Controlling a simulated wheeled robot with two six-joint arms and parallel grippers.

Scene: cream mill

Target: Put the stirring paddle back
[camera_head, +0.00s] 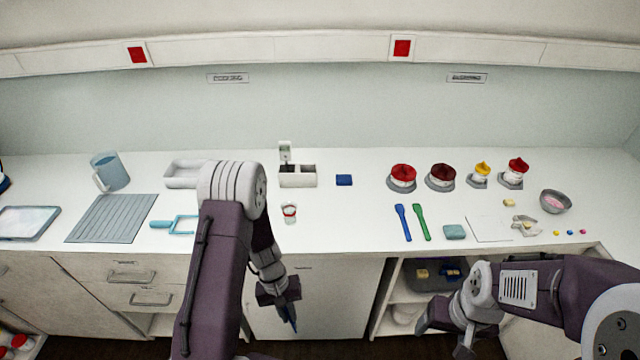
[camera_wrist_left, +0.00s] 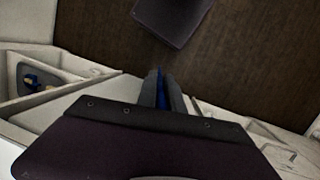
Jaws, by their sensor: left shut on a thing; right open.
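My left gripper (camera_head: 288,298) hangs in front of the counter, below its front edge, pointing down. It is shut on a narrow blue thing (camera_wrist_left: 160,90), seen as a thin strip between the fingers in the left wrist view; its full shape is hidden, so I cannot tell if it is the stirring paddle. A blue spatula (camera_head: 403,222) and a green spatula (camera_head: 421,222) lie side by side on the counter. A light-blue tool with a frame-like head (camera_head: 184,225) lies at left, partly behind my left arm. My right gripper (camera_head: 442,325) is open at the lower right, before the open shelf.
A box with compartments (camera_head: 298,181) and a small cup (camera_head: 289,213) stand mid-counter. A jug (camera_head: 109,172), ribbed mat (camera_head: 112,218) and tray (camera_head: 182,174) are left. Red-topped jars (camera_head: 402,178) and a grey bowl (camera_head: 555,201) are right. The counter's middle front is clear.

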